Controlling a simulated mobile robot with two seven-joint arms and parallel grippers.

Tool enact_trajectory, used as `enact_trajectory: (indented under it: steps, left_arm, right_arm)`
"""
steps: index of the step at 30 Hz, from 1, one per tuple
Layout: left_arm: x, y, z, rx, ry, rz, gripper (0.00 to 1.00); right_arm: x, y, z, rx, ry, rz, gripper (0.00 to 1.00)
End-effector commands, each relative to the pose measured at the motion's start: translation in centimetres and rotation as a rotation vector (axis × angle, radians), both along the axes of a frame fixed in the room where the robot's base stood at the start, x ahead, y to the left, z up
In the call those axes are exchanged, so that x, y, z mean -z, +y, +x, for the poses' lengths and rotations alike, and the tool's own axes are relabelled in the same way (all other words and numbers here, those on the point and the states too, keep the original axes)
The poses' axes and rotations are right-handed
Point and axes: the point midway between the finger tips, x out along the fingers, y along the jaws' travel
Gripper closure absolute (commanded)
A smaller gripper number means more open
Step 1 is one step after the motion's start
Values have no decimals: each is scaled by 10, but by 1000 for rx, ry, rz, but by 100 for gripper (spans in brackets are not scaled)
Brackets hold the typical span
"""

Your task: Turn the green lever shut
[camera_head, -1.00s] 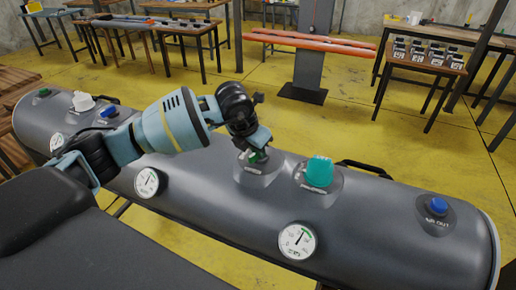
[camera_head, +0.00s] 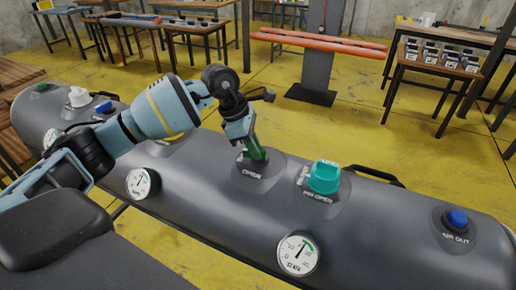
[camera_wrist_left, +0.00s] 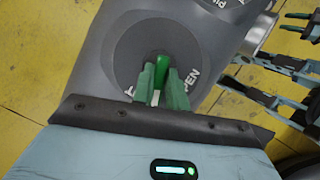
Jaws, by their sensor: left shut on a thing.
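The green lever (camera_head: 262,154) stands on a round dark plate marked OPEN on top of the grey inflatable tube (camera_head: 215,190). My left gripper (camera_head: 251,150) reaches down to it from above and is shut on it. In the left wrist view, the lever (camera_wrist_left: 161,62) shows as a rounded green end between the two green fingers of the gripper (camera_wrist_left: 162,85). The fingers hide the lever's lower part in that view.
A teal knob (camera_head: 323,178) marked PIN OPEN sits just right of the lever. A blue AIR OUT knob (camera_head: 457,219) is at the far right of the tube. Gauges (camera_head: 298,254) line its near side. Work tables (camera_head: 438,62) stand beyond yellow floor.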

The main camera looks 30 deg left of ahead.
Motion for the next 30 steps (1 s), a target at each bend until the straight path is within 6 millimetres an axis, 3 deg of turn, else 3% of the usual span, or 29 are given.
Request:
enact_trajectory:
  steps: [6, 15, 30]
  left_arm:
    - [2, 1, 4, 162, -1, -2, 100]
    - [0, 1, 5, 305, -3, -1, 100]
    - [-2, 1, 6, 351, -5, 1, 100]
  right_arm:
    - [16, 1, -10, 0, 31, 2, 64]
    - [23, 1, -12, -2, 38, 2, 64]
    - [25, 0, -12, -6, 40, -1, 64]
